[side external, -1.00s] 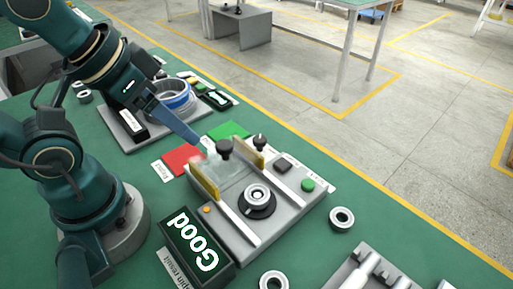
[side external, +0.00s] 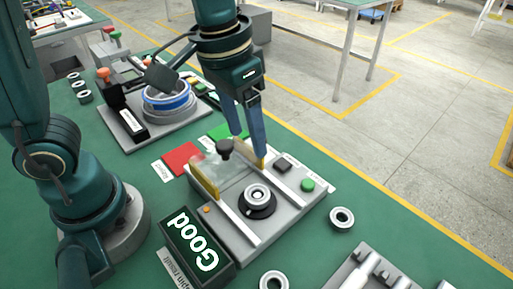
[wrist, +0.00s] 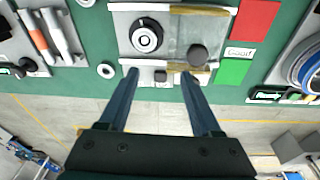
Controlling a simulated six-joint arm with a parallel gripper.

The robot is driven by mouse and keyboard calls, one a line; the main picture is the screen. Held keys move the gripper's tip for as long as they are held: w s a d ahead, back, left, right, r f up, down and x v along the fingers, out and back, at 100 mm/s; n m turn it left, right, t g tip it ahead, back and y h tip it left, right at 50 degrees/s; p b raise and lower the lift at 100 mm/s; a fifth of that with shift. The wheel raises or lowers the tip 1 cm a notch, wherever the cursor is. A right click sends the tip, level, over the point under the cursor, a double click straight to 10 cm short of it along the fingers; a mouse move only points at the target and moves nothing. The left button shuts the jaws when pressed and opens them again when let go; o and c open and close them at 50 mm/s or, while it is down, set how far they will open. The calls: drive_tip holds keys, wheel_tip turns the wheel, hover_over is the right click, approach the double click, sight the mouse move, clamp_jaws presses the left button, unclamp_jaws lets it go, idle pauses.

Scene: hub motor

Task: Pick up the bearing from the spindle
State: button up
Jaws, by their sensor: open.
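The bearing (side external: 258,192) is a small silver ring seated on the dark round spindle (side external: 258,207) of the grey test machine. In the wrist view the bearing (wrist: 146,38) sits on the spindle at the upper middle, beyond my fingertips and left of centre. My gripper (side external: 248,148) is open and empty, with its fingers pointing down over the machine's far edge. It is apart from the bearing. In the wrist view its two fingers (wrist: 160,75) are spread, with a clear gap between the tips.
A clear cover with a black knob (side external: 225,148) is behind the spindle. Pale rails flank the spindle. A display (side external: 195,243) reads "Good". Loose bearings (side external: 342,217) lie on the green table. Red (side external: 181,159) and green pads lie behind the machine.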

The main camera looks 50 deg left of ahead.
drive_tip(key=m+g, duration=0.1)
drive_tip(key=g, duration=0.1)
hover_over(257, 195)
drive_tip(key=shift+y, duration=0.3)
drive_tip(key=f, duration=0.4)
drive_tip(key=shift+w+a, duration=0.15)
drive_tip(key=shift+w, duration=0.1)
drive_tip(key=shift+s+f, duration=0.2)
drive_tip(key=shift+f, duration=2.65)
clamp_jaws()
